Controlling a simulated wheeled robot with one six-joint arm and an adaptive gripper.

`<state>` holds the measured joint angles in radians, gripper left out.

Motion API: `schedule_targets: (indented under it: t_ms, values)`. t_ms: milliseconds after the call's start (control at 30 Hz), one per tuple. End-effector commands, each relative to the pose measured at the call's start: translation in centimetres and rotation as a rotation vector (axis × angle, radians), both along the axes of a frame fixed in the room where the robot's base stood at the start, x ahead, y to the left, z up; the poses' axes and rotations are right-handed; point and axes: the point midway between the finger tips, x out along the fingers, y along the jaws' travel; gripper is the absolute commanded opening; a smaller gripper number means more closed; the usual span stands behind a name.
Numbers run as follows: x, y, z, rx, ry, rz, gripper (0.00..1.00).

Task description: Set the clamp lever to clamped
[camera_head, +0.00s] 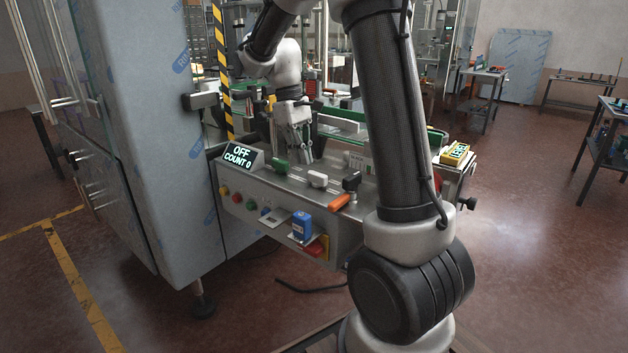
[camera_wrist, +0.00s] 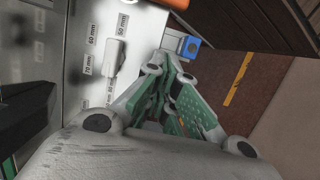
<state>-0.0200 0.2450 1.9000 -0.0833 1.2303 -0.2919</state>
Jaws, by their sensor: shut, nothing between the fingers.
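Three handles sit on the machine's grey panel in the head view: a green one (camera_head: 280,166), a white one (camera_head: 317,180) and an orange lever (camera_head: 341,201) beside a black block. No clamp label can be read, so I cannot tell which is the clamp lever. The white handle also shows in the wrist view (camera_wrist: 114,57), among millimetre marks, with a bit of orange at the top edge. My gripper (camera_head: 306,158) is above the panel, behind the green and white handles. In the wrist view its green-padded fingers (camera_wrist: 183,122) are shut and empty.
A display (camera_head: 240,157) reads OFF, COUNT 0. Coloured buttons (camera_head: 237,197) line the panel's front. A large cabinet (camera_head: 150,140) stands at left.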

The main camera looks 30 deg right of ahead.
Motion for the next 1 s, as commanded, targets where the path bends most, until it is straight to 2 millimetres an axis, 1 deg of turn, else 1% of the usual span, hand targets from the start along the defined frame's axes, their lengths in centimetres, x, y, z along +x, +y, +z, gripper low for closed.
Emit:
schedule_targets:
  t_ms: [167,300,500,600,700,833,1000]
  values:
    - [-0.7,-0.2,-2.6,0.0,0.004,0.0,0.0]
    - [-1.4,-0.5,-5.6,-0.001,0.005,0.0,0.0]
    - [-2.4,-0.8,-9.6,0.0,0.004,-0.001,0.0]
    - [-4.0,-1.5,-9.2,0.0,0.0,-0.002,0.0]
    - [-5.1,-1.8,-9.2,0.001,0.0,-0.001,0.0]
    - [-5.8,-2.1,-9.2,0.0,-0.001,-0.001,0.0]
    - [-6.0,-2.2,-9.2,0.0,0.0,-0.001,0.0]
